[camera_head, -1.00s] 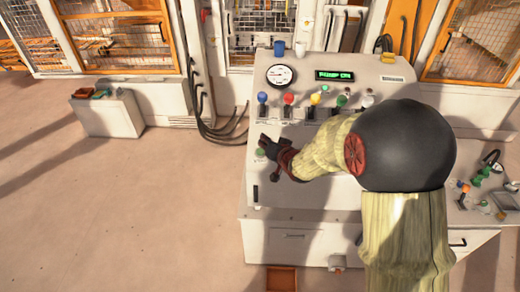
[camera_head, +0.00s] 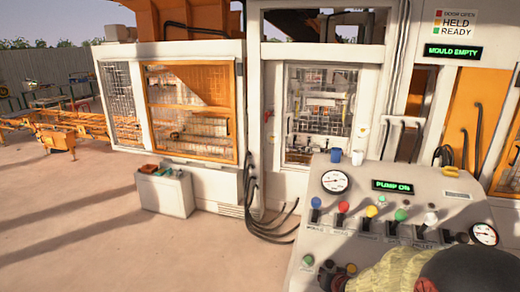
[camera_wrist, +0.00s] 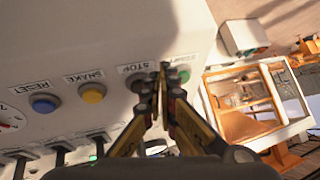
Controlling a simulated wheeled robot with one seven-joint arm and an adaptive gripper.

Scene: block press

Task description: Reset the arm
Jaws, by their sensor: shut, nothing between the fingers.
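My gripper (camera_wrist: 163,78) is shut and empty in the wrist view, its fingertips together in front of the console face between the stop button (camera_wrist: 137,83) and the green start button (camera_wrist: 182,76). I cannot tell whether the tips touch the panel. A blue reset button (camera_wrist: 44,104) and a yellow shake button (camera_wrist: 93,93) sit to the left. In the head view my gripper (camera_head: 327,274) is a dark shape low on the console (camera_head: 300,246), partly cut off by the bottom edge. My arm (camera_head: 395,272) fills the lower right corner.
The console's display (camera_head: 400,187) reads PUMP ON, above a row of coloured lamps and levers. A screen (camera_head: 453,52) at upper right reads MOULD EMPTY. Cables (camera_head: 272,225) lie beside the console.

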